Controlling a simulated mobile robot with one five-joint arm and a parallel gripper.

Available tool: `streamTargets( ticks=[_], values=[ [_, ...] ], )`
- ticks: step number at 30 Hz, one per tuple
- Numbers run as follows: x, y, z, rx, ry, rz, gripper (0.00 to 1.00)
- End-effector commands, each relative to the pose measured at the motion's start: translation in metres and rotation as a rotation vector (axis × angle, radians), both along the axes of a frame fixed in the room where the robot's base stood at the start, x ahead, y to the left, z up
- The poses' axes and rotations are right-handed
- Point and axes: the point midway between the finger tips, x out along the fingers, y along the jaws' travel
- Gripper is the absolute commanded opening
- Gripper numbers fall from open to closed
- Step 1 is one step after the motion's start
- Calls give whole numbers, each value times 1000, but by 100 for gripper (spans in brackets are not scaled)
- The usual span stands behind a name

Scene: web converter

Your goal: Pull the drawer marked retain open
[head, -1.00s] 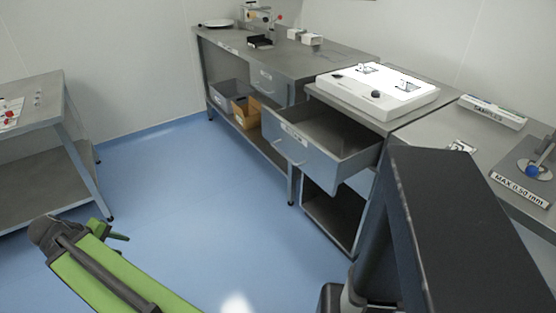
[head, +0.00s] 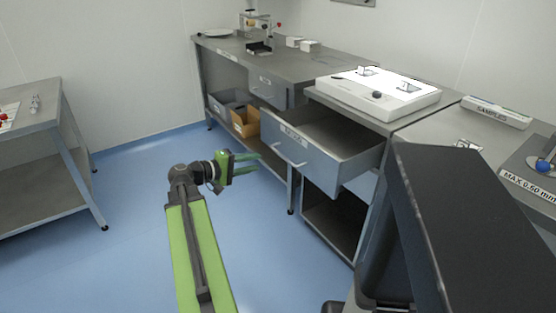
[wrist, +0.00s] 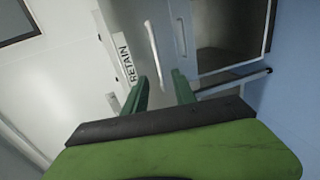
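The drawer (head: 325,172) stands pulled well out of the middle bench, its open inside showing in the head view. Its grey front carries a small label and a bar handle (head: 289,155). In the wrist view the label (wrist: 125,58) reads RETAIN, with the pale handle (wrist: 153,48) beside it. My gripper (head: 259,163) is open and empty, left of the drawer front, its green fingers pointing toward it. In the wrist view the handle's near end appears between my fingertips (wrist: 160,78). The head view shows a gap between fingertips and handle.
A shut drawer (head: 267,86) sits in the bench farther back, above a cardboard box (head: 244,122) and a grey bin. A white light box (head: 370,92) is on the bench top. Another table (head: 40,145) stands left. Blue floor (head: 130,190) between is clear.

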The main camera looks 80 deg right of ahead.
Motion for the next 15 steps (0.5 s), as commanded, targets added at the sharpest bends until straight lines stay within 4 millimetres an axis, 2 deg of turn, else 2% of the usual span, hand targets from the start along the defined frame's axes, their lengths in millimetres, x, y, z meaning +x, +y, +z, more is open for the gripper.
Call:
streamTargets(
  ticks=[3, 9, 15],
  values=[
    [-23, -22, -9, -1, -1, -4, 33],
    [-55, -53, -18, 0, 0, -1, 33],
    [-74, -70, -22, 0, -1, 0, 33]
  ],
)
